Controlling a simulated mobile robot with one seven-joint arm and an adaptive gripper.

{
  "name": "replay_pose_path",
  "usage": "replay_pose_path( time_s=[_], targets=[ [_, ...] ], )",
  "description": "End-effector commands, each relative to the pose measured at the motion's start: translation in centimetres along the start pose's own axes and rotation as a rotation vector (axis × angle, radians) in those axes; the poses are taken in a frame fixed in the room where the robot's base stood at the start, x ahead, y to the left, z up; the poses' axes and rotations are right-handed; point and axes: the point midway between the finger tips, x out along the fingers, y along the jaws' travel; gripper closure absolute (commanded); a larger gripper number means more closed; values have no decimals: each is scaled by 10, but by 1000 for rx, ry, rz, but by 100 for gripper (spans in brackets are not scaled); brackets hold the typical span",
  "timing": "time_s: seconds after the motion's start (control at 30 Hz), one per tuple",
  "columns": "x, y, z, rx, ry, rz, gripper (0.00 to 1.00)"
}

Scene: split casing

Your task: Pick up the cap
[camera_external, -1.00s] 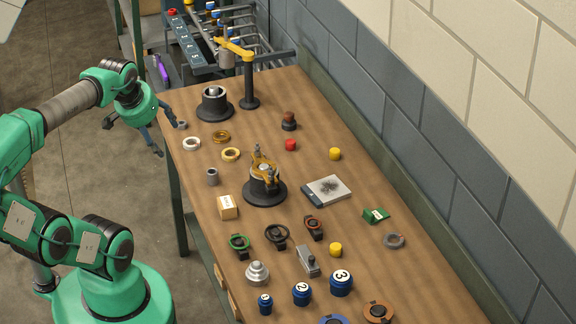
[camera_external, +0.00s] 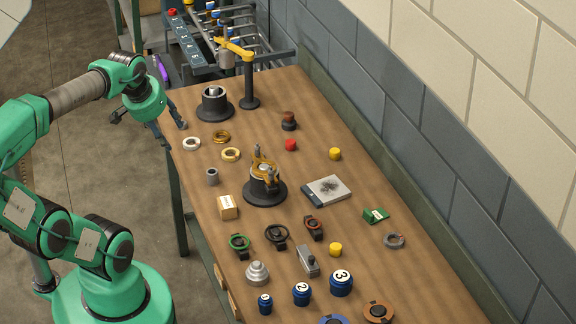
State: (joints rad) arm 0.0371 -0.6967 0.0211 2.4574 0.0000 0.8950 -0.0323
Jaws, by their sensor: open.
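My gripper (camera_external: 158,128) is open and empty beside the table's far left corner, with its dark fingers pointing down. Which piece is the cap is not clear from this view.
The wooden table (camera_external: 400,290) holds a black fixture with yellow clamps (camera_external: 265,187), a black round holder (camera_external: 214,103), a post with a yellow arm (camera_external: 249,85), rings, handwheels and blue numbered pots (camera_external: 341,283). A wall runs along the right side.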

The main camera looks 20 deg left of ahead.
Motion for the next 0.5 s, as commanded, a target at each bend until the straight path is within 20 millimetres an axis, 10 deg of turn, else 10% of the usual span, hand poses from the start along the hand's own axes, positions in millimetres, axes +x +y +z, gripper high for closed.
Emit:
replay_pose_path(
  time_s=[0.5],
  targets=[
    [70, 86, -80, 14, -150, 58, 50]
  ],
)
